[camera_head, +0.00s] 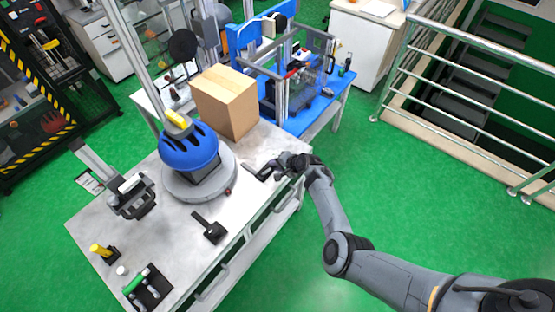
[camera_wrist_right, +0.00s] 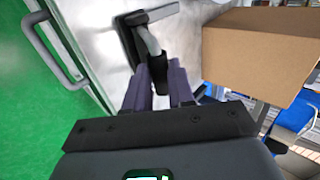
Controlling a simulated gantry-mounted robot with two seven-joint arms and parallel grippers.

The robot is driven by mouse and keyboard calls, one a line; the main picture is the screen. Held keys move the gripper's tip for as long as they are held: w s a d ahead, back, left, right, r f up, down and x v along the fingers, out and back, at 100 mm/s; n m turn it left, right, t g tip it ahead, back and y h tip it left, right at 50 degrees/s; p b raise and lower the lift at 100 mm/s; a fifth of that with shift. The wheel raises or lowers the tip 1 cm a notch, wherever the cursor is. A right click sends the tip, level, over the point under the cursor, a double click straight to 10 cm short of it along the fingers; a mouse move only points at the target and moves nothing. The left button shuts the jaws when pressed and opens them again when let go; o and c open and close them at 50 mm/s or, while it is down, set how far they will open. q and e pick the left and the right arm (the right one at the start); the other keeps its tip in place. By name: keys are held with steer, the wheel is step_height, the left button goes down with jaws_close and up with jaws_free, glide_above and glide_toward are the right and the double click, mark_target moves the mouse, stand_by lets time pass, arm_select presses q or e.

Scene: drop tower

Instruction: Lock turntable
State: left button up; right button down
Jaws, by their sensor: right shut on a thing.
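The turntable (camera_head: 228,176) is a round grey disc on the metal worktable, with a blue helmet (camera_head: 186,150) standing on it. To its right, near the table's edge, is a dark lever clamp (camera_head: 256,171). In the right wrist view its black base (camera_wrist_right: 128,42) and metal lever (camera_wrist_right: 151,40) show ahead of the fingers. My right gripper (camera_head: 279,166) is at this lever. Its purple fingers (camera_wrist_right: 160,84) are shut on the lever's black grip, which they partly hide. My left gripper is not in view.
A cardboard box (camera_head: 225,102) stands behind the turntable, close to the right gripper's far side. A black lever piece (camera_head: 212,230) and a green-handled clamp (camera_head: 137,281) are at the front. A table-side handle (camera_wrist_right: 52,52) lies left in the wrist view.

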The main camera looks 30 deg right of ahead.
steer(key=shift+s+d+f, duration=0.2)
steer(key=shift+s+f, duration=0.45)
steer(key=shift+f, duration=0.3)
steer(key=c, duration=1)
jaws_free()
steer(key=shift+w, duration=0.1)
steer(key=shift+r, duration=0.3)
